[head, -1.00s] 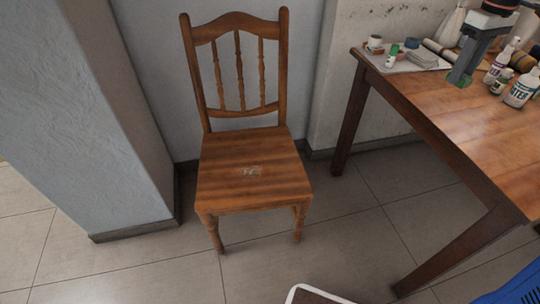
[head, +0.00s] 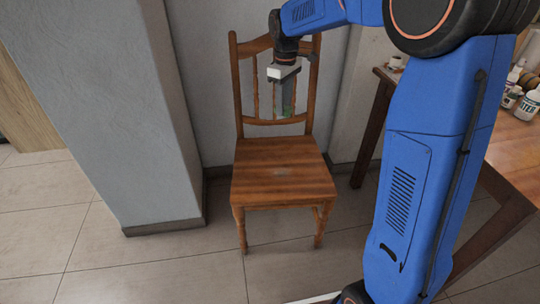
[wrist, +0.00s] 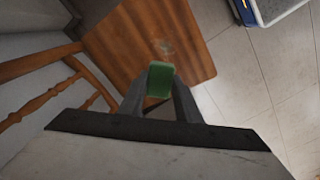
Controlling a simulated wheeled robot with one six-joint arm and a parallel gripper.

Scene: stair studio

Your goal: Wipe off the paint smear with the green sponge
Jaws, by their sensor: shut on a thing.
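The paint smear (head: 282,171) is a small pale mark on the chair's wooden seat. It also shows in the wrist view (wrist: 166,47), just beyond the sponge. My gripper (head: 287,100) is in front of the chair's backrest in the head view, pointing down. It is shut on the green sponge (wrist: 160,79), which sticks out between the fingertips. In the head view the sponge (head: 288,110) is small and partly hidden by the fingers. The sponge appears held above the seat, apart from the smear.
The wooden chair (head: 275,155) stands by the wall, with a grey pillar (head: 150,120) at its left. The wooden table (head: 515,150) with bottles is at the right, partly hidden by my blue arm. The floor in front of the chair is clear.

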